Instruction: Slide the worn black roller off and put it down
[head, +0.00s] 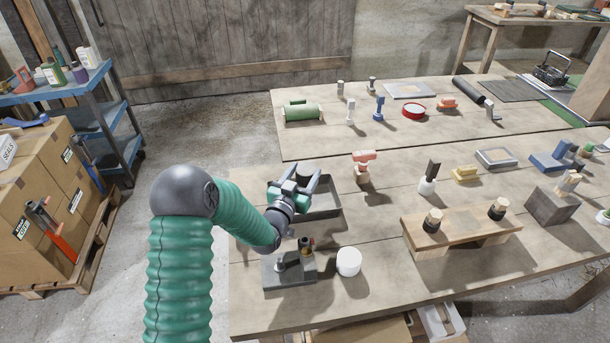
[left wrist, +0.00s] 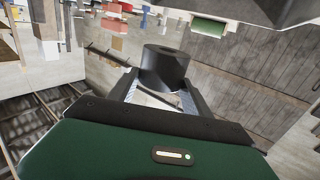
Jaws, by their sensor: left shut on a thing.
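My left gripper (head: 294,190) is over the dark open tray (head: 332,203) near the front left of the table. It is shut on the black roller (left wrist: 164,66), a short dark cylinder with a hole in its end, seen between the fingers in the left wrist view. In the head view the roller (head: 306,169) shows only partly behind the fingers. I cannot tell whether it touches the tray. A grey block fixture (head: 288,270) with short posts stands in front of the tray. My right gripper is not in view.
A white roller (head: 349,261) stands just right of the fixture. A wooden stand (head: 460,230) with two knobbed pieces is further right. A peach-topped tool (head: 364,166) stands right of the tray. A green roller (head: 302,113) lies at the back. The table between the tray and the stand is mostly clear.

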